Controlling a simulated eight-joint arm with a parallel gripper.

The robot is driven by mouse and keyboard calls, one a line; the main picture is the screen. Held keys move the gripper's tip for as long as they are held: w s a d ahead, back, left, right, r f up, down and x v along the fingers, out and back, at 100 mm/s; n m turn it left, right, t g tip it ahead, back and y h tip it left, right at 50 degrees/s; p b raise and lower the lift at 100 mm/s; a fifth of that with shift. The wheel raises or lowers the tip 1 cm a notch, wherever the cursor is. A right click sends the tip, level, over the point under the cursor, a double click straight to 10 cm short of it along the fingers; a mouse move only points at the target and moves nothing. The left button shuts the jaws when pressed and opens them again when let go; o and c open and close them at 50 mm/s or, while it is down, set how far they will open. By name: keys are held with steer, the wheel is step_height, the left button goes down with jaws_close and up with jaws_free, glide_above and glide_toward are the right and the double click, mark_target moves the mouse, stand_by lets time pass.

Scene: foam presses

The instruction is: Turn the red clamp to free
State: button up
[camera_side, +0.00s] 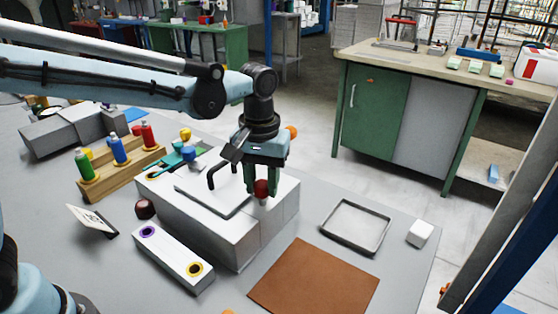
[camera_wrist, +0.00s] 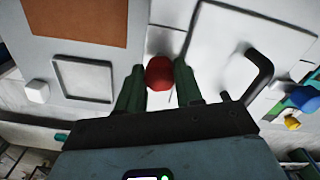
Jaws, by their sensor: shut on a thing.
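The red clamp (camera_side: 261,188) is a small round red knob on the top right of the white foam press (camera_side: 185,225). In the wrist view the red clamp (camera_wrist: 159,73) sits between the two dark green fingers of my gripper (camera_wrist: 158,82). My gripper (camera_side: 262,183) comes down from above and is shut on the clamp. The press has a flat lid (camera_side: 212,190) with a black bent handle (camera_side: 222,168) to the left of the clamp. The fingers hide part of the clamp, and I cannot tell which way it is turned.
A brown mat (camera_side: 315,282), a grey tray (camera_side: 356,226) and a white cube (camera_side: 420,233) lie to the right. A white block with two ringed holes (camera_side: 174,258) is in front. A wooden rack (camera_side: 108,170) with coloured bottles stands at the left, by a second press (camera_side: 75,130).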

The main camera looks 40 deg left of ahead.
mark_target(262, 183)
steer(key=m, duration=0.4)
steer(key=shift+m, duration=0.3)
steer(key=m, duration=0.3)
steer(key=shift+m, duration=0.3)
steer(key=m, duration=0.3)
steer(key=shift+m, duration=2.1)
steer(key=o, duration=1)
steer(key=shift+o, duration=0.2)
step_height(262, 183, up, 12)
